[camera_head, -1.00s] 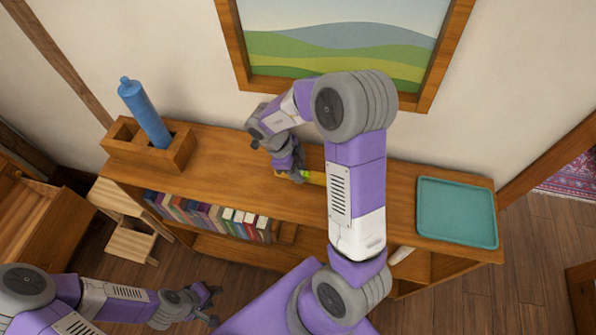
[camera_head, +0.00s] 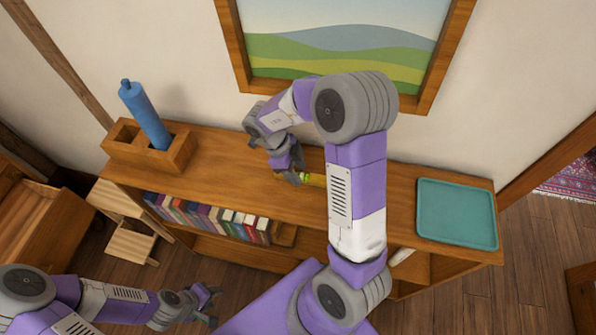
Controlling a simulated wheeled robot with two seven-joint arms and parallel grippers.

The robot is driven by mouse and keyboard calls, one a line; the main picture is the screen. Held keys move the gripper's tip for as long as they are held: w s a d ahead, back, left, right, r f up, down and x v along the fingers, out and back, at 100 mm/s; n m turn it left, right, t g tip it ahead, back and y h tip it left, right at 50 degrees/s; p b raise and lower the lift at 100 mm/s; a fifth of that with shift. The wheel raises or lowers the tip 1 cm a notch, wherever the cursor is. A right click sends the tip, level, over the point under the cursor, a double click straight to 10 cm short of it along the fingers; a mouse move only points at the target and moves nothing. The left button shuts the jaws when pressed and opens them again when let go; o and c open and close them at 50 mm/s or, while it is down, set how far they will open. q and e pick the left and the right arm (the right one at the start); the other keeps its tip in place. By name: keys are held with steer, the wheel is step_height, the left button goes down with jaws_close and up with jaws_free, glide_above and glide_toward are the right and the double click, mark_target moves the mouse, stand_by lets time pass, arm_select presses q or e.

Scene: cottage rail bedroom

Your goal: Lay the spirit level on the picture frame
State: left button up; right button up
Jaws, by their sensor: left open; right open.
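The picture frame (camera_head: 241,62) hangs on the wall above the shelf and holds a landscape of green hills. A small yellow-green piece (camera_head: 312,179), likely the spirit level, lies on the shelf top, mostly hidden behind my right arm. My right gripper (camera_head: 287,178) is open, pointing down at the left end of this piece; I cannot tell whether the fingers are around it or beside it. My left gripper (camera_head: 213,305) is open and empty, low over the floor in front of the shelf.
The wooden shelf (camera_head: 230,165) carries a wooden holder (camera_head: 180,160) with a blue bottle (camera_head: 146,115) at left and a teal tray (camera_head: 457,213) at right. Books (camera_head: 210,218) stand below. A wooden step stool (camera_head: 130,243) is at left. The shelf top between holder and gripper is clear.

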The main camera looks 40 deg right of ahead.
steer(key=p+v, duration=0.2)
steer(key=v, duration=0.8)
steer(key=shift+a+r, duration=0.15)
steer(key=shift+r, duration=0.2)
steer(key=shift+w, duration=0.1)
